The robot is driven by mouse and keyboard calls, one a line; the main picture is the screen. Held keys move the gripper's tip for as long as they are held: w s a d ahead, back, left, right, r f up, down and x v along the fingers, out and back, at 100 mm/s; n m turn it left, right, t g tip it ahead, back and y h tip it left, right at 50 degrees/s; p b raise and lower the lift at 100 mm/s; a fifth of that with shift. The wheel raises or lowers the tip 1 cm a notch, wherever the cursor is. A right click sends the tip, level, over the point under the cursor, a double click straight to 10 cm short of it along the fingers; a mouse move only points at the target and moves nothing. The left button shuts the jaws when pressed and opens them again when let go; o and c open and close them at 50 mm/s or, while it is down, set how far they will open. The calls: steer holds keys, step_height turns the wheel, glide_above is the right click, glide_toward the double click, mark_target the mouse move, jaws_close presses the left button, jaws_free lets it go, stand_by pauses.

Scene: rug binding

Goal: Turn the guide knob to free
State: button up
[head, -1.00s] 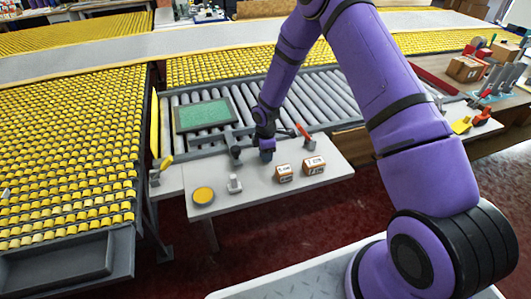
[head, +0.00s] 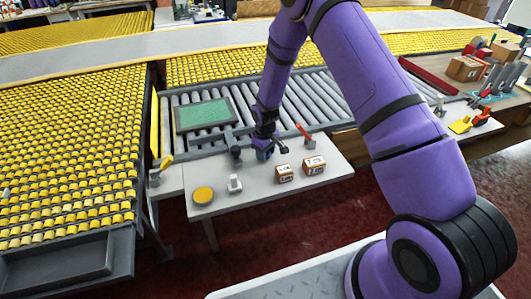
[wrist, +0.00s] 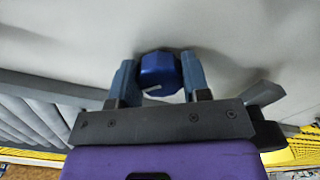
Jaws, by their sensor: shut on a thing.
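The guide knob is a small blue round knob (wrist: 158,70) with a short white mark on its lower side, seen in the wrist view. My gripper (wrist: 158,80) is shut on it, one blue-grey finger at each side. In the head view my gripper (head: 264,153) is low over the back of the light grey table (head: 255,190); there the knob is mostly hidden by the hand. I cannot read any label or setting around the knob.
Two small brown boxes (head: 314,165) stand right of my gripper, and a red-handled lever (head: 304,133) behind them. A yellow disc (head: 203,195) and a small white-grey fixture (head: 235,184) are at the front left. A green panel (head: 202,115) lies on the rollers behind.

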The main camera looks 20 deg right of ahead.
steer(key=m, duration=0.4)
steer(key=shift+m, duration=0.3)
steer(key=m, duration=0.4)
steer(key=shift+a, duration=0.1)
steer(key=shift+m, duration=0.4)
steer(key=o, duration=0.9)
steer(key=shift+o, duration=0.2)
steer(key=shift+r, duration=0.15)
step_height(320, 180, up, 11)
steer(key=shift+f, duration=0.2)
